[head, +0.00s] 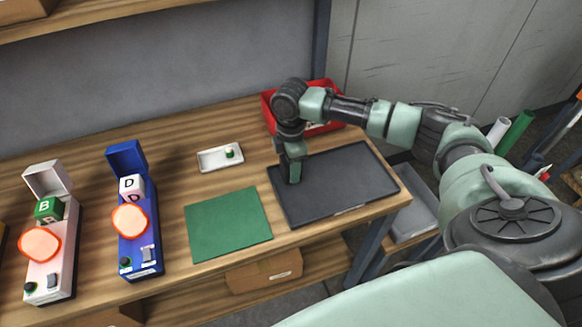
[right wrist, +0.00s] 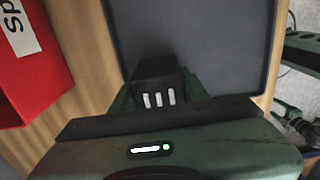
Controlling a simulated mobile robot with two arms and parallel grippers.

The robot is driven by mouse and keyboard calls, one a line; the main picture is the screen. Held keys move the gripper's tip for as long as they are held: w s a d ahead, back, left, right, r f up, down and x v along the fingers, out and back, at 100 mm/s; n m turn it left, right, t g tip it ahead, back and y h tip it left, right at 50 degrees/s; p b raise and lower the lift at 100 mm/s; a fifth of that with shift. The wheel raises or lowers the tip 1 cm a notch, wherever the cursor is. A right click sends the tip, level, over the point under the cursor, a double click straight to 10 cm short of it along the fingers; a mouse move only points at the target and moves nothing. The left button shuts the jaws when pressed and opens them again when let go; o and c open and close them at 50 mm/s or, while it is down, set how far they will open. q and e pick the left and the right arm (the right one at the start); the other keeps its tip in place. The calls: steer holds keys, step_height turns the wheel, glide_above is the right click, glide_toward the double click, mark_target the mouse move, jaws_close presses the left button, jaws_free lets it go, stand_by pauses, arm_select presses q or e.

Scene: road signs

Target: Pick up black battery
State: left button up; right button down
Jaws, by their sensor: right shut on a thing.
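My right gripper (head: 294,178) reaches down over the left part of the dark tray (head: 350,190) on the wooden table. In the right wrist view, the gripper (right wrist: 158,100) is shut on a black block with white stripes, which looks like the black battery (right wrist: 156,70). The dark tray (right wrist: 215,35) lies beneath and beyond it. In the head view the battery is hidden by the gripper. I cannot tell whether the battery touches the tray. My left gripper is in neither view.
A red bin (head: 269,112) stands behind the dark tray. A blue stand (head: 140,250) and a white stand (head: 50,280) with lettered cubes are farther left.

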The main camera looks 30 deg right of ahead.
steer(key=shift+r, duration=0.15)
step_height(320, 180, up, 20)
steer(key=b, duration=0.3)
stand_by(0.5)
